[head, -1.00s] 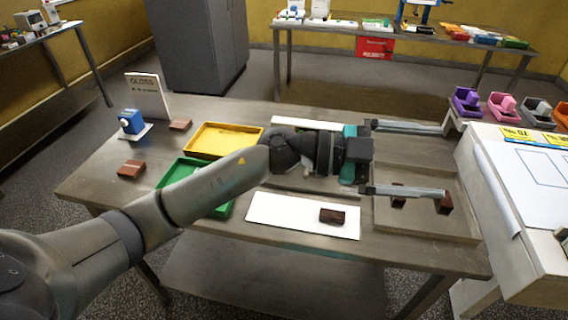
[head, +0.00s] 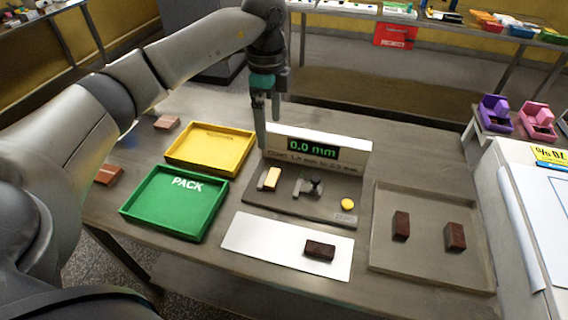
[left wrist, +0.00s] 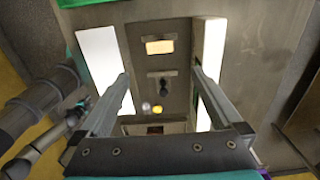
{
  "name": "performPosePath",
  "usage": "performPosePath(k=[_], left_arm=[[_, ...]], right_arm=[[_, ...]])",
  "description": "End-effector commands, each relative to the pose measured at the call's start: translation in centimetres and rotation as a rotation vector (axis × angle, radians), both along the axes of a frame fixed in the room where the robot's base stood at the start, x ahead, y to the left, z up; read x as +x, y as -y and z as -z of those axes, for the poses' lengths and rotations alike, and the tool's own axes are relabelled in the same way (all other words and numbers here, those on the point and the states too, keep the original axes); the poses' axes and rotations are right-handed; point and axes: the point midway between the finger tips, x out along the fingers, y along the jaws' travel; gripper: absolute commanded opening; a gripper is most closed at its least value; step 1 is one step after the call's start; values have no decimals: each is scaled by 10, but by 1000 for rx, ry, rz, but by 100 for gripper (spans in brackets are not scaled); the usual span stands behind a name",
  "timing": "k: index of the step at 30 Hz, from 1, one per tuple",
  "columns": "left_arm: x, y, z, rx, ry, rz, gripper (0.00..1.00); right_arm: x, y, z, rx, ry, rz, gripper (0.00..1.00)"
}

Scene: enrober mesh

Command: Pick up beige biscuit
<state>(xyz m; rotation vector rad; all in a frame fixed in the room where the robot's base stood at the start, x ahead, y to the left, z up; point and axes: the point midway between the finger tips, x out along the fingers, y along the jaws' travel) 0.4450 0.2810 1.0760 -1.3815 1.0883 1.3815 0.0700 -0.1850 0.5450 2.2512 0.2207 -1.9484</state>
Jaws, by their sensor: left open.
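The beige biscuit (head: 271,177) is a small pale block at the left end of the dark gauge plate (head: 325,207). In the left wrist view the biscuit (left wrist: 159,47) appears beyond and between the fingers. My left gripper (head: 268,130) points down above the far left of the plate, beside the display reading 0.0 mm (head: 313,150). Its fingers (left wrist: 160,75) are open, apart from the biscuit, with nothing between the tips. My right gripper is in neither view.
A green PACK tray (head: 176,205) and a yellow tray (head: 210,150) stand left of the gauge. A dark biscuit (head: 319,250) lies on the white sheet (head: 260,242). A grey tray (head: 425,258) with two dark biscuits is at right.

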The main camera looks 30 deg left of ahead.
Motion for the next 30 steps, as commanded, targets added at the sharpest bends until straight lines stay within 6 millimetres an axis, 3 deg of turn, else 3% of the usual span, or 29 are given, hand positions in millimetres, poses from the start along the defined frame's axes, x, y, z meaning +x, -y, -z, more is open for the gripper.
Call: performPosePath(k=[5, 10, 15, 23, 30], left_arm=[[-1, -1, 22, 4, -6, -3, 100], [-1, 0, 60, 2, -7, -1, 100], [-1, 0, 89, 2, -5, -1, 100], [0, 1, 107, 0, -3, 1, 100], [1, 2, 143, 0, -5, 0, 100]], right_arm=[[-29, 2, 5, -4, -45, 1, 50], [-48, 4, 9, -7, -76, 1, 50], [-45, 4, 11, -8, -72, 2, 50], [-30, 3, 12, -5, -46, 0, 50], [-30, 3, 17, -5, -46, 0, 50]])
